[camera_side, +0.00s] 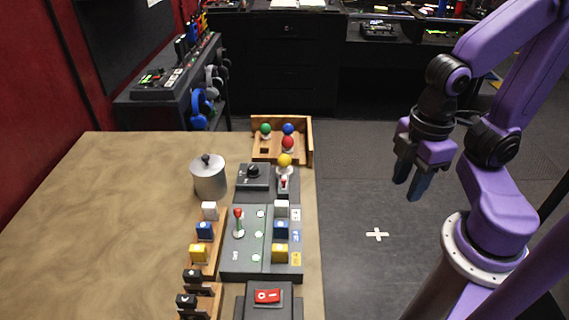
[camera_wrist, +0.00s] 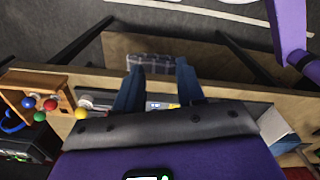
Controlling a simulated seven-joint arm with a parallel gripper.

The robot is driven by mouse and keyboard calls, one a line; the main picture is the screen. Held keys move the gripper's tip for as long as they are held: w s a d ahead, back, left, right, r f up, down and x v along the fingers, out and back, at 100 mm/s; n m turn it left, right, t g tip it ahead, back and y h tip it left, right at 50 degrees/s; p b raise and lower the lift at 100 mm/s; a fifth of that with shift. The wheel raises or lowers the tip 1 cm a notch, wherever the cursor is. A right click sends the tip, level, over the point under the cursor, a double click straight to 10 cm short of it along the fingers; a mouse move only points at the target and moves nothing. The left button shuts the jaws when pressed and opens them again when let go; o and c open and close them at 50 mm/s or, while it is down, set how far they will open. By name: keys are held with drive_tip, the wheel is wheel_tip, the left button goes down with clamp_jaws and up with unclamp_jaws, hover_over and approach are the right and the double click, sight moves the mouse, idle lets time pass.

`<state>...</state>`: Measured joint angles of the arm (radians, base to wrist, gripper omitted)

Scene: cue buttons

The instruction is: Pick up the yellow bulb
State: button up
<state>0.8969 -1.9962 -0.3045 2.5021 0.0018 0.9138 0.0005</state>
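The yellow bulb (camera_side: 285,160) sits upright on a white base on a small dark switch block (camera_side: 284,183), near the right edge of the table in the side view. It also shows at the left of the wrist view (camera_wrist: 81,113). My gripper (camera_side: 408,182) hangs in the air to the right of the table, apart from the bulb. In the wrist view its two fingers (camera_wrist: 158,66) are spread with nothing between them.
A wooden tray (camera_side: 310,140) with green, blue and red bulbs stands behind the yellow bulb. A grey dial box (camera_side: 252,177) and a metal pot (camera_side: 209,177) are to its left. A button panel (camera_side: 240,262) and red switch (camera_side: 267,296) lie in front. The left tabletop is clear.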

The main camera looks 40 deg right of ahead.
drive_tip(key=o, duration=0.5)
